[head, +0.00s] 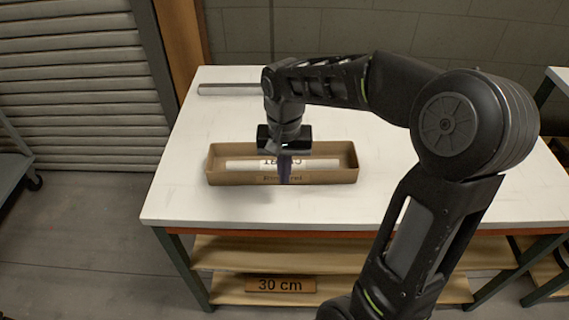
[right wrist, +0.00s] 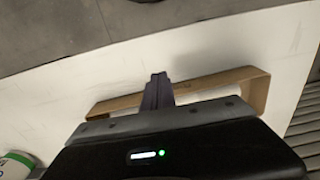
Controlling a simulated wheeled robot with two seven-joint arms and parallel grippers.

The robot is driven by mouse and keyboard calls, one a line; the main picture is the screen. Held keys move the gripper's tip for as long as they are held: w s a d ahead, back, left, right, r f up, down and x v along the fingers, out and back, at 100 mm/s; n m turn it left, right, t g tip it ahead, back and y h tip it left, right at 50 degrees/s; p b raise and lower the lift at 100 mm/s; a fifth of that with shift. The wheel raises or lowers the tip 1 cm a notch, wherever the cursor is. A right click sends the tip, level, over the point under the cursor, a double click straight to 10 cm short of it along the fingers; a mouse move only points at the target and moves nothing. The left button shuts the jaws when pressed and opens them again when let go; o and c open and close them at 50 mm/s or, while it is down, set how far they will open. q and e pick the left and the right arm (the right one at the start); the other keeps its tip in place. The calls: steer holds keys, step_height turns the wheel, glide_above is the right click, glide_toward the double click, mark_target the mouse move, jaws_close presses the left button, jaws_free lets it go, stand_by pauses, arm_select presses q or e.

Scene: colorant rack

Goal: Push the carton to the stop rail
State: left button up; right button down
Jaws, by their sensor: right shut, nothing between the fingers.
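The carton (head: 214,177) is a shallow, open brown tray on the white table, with a white lettered piece inside. It also shows in the right wrist view (right wrist: 258,92). The stop rail (head: 228,90) is a grey bar at the table's back left, apart from the carton with bare table between. My right gripper (head: 285,178) is shut and empty, fingers down at the carton's near wall, covering part of it. In the right wrist view the fingers (right wrist: 158,80) cross that wall's line; I cannot tell whether they touch. My left gripper is not in view.
The white table (head: 180,205) has clear room around the carton. My right arm hides its right part. A white and green object (right wrist: 16,164) shows at the wrist view's lower left. A wooden shelf below bears a "30 cm" sign (head: 281,285). A shutter stands left.

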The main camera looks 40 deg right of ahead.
step_height(320, 180, down, 6)
steer(key=shift+s+r, duration=0.1)
steer(key=shift+r, duration=0.1)
steer(key=w+d, duration=0.1)
steer(key=w+d+p, duration=0.1)
steer(key=shift+w+f, duration=0.2)
steer(key=shift+w, duration=0.1)
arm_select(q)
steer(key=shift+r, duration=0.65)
arm_select(e)
steer(key=shift+w+d, duration=0.25)
steer(key=shift+w, duration=0.15)
